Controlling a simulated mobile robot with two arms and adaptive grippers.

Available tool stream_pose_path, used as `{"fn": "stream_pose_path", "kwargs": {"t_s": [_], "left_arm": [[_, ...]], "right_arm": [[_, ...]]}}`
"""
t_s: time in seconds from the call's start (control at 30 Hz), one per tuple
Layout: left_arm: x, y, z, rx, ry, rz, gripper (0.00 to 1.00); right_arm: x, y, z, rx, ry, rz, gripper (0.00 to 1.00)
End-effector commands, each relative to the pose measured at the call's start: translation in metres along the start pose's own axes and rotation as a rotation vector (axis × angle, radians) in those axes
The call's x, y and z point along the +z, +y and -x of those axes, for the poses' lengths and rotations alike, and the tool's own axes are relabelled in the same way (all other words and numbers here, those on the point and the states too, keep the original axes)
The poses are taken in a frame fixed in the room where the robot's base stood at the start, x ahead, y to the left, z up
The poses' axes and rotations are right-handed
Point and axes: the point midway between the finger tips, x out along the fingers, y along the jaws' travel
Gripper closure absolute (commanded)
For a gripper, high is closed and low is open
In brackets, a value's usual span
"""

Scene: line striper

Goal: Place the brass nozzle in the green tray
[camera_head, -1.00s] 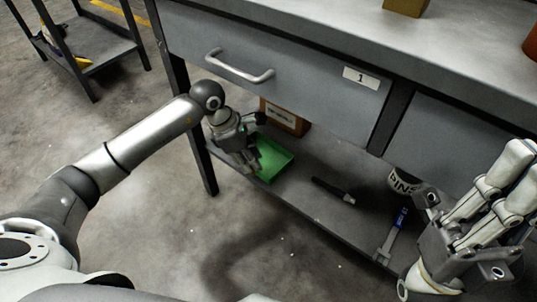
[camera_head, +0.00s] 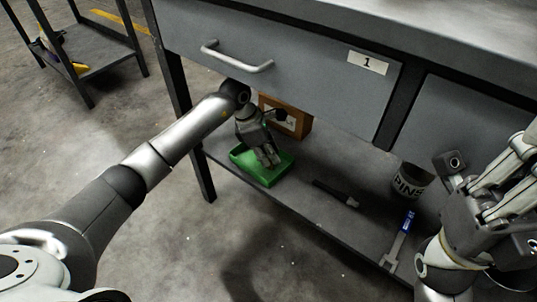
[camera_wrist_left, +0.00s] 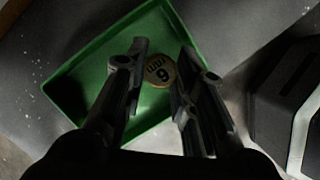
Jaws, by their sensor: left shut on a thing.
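The green tray (camera_head: 243,163) lies on the lower shelf under the drawer, and it fills much of the left wrist view (camera_wrist_left: 85,62). My left gripper (camera_head: 268,160) reaches down over the tray. In the left wrist view its two dark fingers (camera_wrist_left: 160,75) are on either side of the round brass nozzle (camera_wrist_left: 161,71), whose face has dark marks like a 6. The left gripper is shut on the nozzle, above the tray floor; the exact height is unclear. My right gripper (camera_head: 465,215) is at the lower right, partly cut off, and its finger opening is unclear.
A brown box (camera_head: 298,122) stands behind the tray. A dark tool (camera_head: 335,192), a blue-handled wrench (camera_head: 401,238) and a can marked PINS (camera_head: 408,182) are on the shelf to the right. The drawer front (camera_head: 300,75) hangs above the shelf.

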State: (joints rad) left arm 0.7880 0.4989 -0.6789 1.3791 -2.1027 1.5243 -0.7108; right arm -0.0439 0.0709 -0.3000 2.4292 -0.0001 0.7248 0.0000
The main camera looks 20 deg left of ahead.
Motion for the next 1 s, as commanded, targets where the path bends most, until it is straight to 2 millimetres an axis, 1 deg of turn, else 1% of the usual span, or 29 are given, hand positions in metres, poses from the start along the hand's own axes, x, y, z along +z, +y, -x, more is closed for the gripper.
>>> {"fn": "stream_pose_path", "kwargs": {"t_s": [0.2, 0.23, 0.3, 0.4, 0.67, 0.77, 0.87, 0.97, 1.0], "left_arm": [[-0.001, 0.0, -0.002, 0.0, 0.0, 0.0, 1.0], [-0.001, 0.0, -0.003, 0.0, 0.0, 0.0, 0.74], [-0.001, 0.0, -0.002, 0.0, 0.0, 0.0, 0.65], [-0.001, 0.0, -0.002, 0.0, 0.0, 0.0, 0.54], [-0.001, 0.0, -0.002, 0.0, 0.0, 0.0, 0.54], [0.0, 0.0, 0.001, 0.0, -0.001, 0.0, 0.54], [0.001, 0.001, 0.014, 0.002, 0.0, 0.0, 0.54], [0.001, 0.001, 0.033, 0.004, 0.0, -0.001, 0.54], [-0.003, 0.001, 0.038, 0.001, 0.003, 0.002, 0.54]], "right_arm": [[0.0, 0.0, 0.001, -0.001, 0.002, 0.0, 1.0], [0.0, 0.0, 0.0, -0.002, 0.004, 0.0, 1.0], [0.0, 0.0, -0.001, -0.002, 0.004, 0.0, 1.0], [0.0, 0.0, -0.001, -0.002, 0.004, 0.0, 1.0], [0.0, 0.0, -0.001, -0.002, 0.004, 0.0, 1.0], [-0.001, 0.0, -0.003, -0.002, 0.006, 0.0, 1.0], [-0.003, 0.0, -0.007, 0.0, 0.011, 0.0, 1.0], [0.0, 0.002, 0.003, 0.016, -0.039, -0.004, 1.0], [0.0, 0.002, 0.004, 0.02, -0.048, -0.006, 1.0]]}}
